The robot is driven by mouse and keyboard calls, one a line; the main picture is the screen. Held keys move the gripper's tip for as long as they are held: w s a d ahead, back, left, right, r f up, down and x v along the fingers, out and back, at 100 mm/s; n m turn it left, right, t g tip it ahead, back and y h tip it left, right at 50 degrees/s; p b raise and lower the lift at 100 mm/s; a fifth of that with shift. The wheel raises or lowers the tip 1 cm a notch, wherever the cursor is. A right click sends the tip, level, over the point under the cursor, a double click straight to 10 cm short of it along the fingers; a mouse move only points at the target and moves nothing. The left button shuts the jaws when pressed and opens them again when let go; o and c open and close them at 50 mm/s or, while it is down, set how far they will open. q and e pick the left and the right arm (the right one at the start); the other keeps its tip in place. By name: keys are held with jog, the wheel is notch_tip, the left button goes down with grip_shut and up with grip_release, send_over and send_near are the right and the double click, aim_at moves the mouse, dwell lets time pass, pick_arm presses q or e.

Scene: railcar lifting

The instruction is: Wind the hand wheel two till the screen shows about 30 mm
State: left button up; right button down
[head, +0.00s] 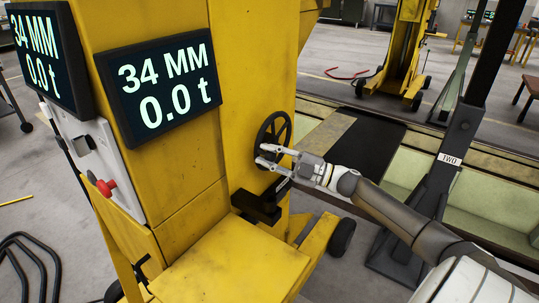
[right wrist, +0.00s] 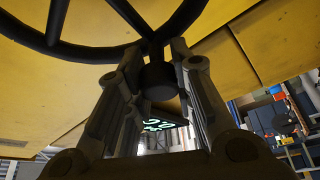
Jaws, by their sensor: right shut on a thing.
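The black spoked hand wheel (head: 274,133) stands on the side of a yellow lifting column (head: 238,95). My right gripper (head: 261,154) is at the lower part of its rim. In the right wrist view, the rim (right wrist: 90,52) crosses the top, and the fingers are shut on a short black knob (right wrist: 158,82) next to it. The front screen (head: 166,85) reads 34 MM and 0.0 t; a second screen (head: 42,55) on the left shows the same. I see no number on the wheel itself. My left gripper is out of view.
A red push button (head: 106,187) sits on a pale panel on the column. A yellow ledge (head: 225,268) and a black bracket (head: 258,206) lie below the wheel. A dark post with a TWO label (head: 450,158) stands at the right, beside a pit. Another yellow column (head: 405,50) stands behind.

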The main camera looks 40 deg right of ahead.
jog(key=shift+f, duration=0.1)
dwell(0.3)
jog(key=c, duration=1.2)
grip_release()
jog(key=shift+c, duration=0.2)
jog(key=v, duration=1.2)
